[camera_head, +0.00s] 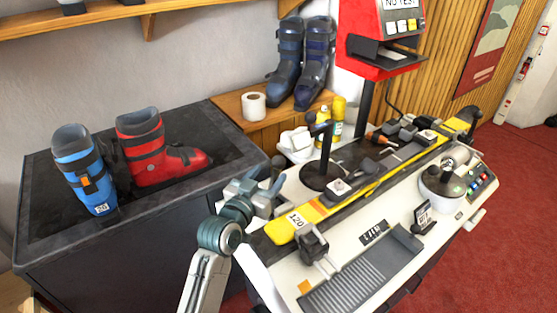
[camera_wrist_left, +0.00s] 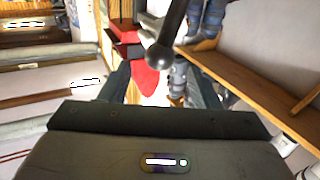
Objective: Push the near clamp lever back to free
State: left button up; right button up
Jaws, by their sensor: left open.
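A dark clamp block (camera_head: 312,243) with a short rod sits at the near end of the yellow ski (camera_head: 275,232). Behind it, a tall dark lever (camera_head: 326,150) with a ball-shaped knob stands up from a round black base (camera_head: 315,180). My left gripper (camera_head: 272,178) is open and empty, left of the tall lever and above the bench's left edge. In the left wrist view a dark ball-ended rod (camera_wrist_left: 160,56) shows ahead, between the open fingers in the picture; whether they touch it I cannot tell. My right gripper is out of view.
A dark counter (camera_head: 60,235) with a blue boot (camera_head: 85,170) and a red boot (camera_head: 150,150) stands at the left. A red machine (camera_head: 375,45) rises behind the bench. A grey ribbed tray (camera_head: 360,285) lies at the bench's front.

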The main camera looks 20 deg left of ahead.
aim_at(274, 167)
pick_arm(q)
jog(key=w, duration=0.2)
jog(key=w+p, duration=0.1)
jog(key=w, duration=0.1)
jog(key=w+d, duration=0.1)
jog(key=w, duration=0.1)
jog(key=shift+w, duration=0.3)
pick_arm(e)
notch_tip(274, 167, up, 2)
pick_arm(q)
jog(key=shift+d, duration=0.1)
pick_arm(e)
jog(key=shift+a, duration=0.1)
pick_arm(q)
grip_shut()
jog(key=shift+w+p, duration=0.1)
jog(key=shift+p, duration=0.2)
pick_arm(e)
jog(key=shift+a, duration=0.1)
